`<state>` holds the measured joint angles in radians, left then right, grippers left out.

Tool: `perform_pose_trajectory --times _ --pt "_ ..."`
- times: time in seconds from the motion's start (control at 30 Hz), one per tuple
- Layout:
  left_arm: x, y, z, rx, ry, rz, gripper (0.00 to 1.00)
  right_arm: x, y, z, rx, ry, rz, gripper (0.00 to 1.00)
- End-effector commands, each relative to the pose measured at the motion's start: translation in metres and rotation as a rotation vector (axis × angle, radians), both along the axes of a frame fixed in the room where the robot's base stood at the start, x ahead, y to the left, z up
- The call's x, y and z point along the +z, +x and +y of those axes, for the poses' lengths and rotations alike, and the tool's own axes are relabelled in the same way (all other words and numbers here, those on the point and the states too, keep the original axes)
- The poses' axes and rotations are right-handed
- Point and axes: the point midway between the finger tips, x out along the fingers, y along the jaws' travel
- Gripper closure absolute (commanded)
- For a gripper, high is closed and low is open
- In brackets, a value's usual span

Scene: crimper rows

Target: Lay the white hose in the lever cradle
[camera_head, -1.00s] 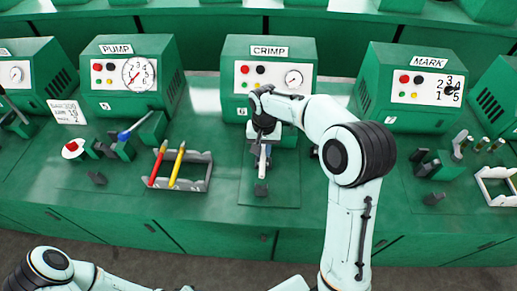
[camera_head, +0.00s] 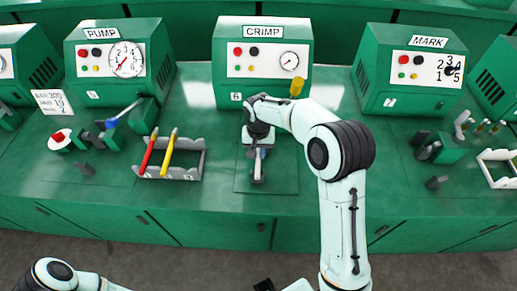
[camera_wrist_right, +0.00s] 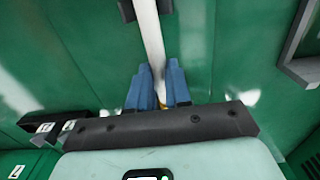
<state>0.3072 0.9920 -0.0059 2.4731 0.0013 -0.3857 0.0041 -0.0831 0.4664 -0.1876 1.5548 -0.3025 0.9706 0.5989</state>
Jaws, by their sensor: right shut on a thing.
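My right gripper (camera_head: 260,146) is over the bench in front of the CRIMP machine (camera_head: 263,62). In the right wrist view its blue fingers (camera_wrist_right: 158,88) are shut on the white hose (camera_wrist_right: 151,35), which runs from between them toward the top of the picture. In the head view the arm and gripper cover most of the hose. A yellow knob (camera_head: 297,87) shows behind my right arm. My left gripper is out of view.
A grey rack (camera_head: 185,172) holding a red hose (camera_head: 148,152) and a yellow hose (camera_head: 169,152) is left of the gripper. The MARK machine (camera_head: 412,72) is right. Bench between is clear.

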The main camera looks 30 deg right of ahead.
Motion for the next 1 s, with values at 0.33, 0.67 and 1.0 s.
perform_pose_trajectory --times 0.33,0.67,1.0 --pt "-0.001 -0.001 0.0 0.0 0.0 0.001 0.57 -0.003 0.0 0.0 0.0 -0.001 -0.001 1.0" --pt "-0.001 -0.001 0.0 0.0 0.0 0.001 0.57 -0.003 0.0 0.0 0.0 0.0 0.0 0.52" --pt "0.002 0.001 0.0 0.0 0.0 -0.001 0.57 0.027 0.001 0.0 0.0 0.0 -0.005 0.52"
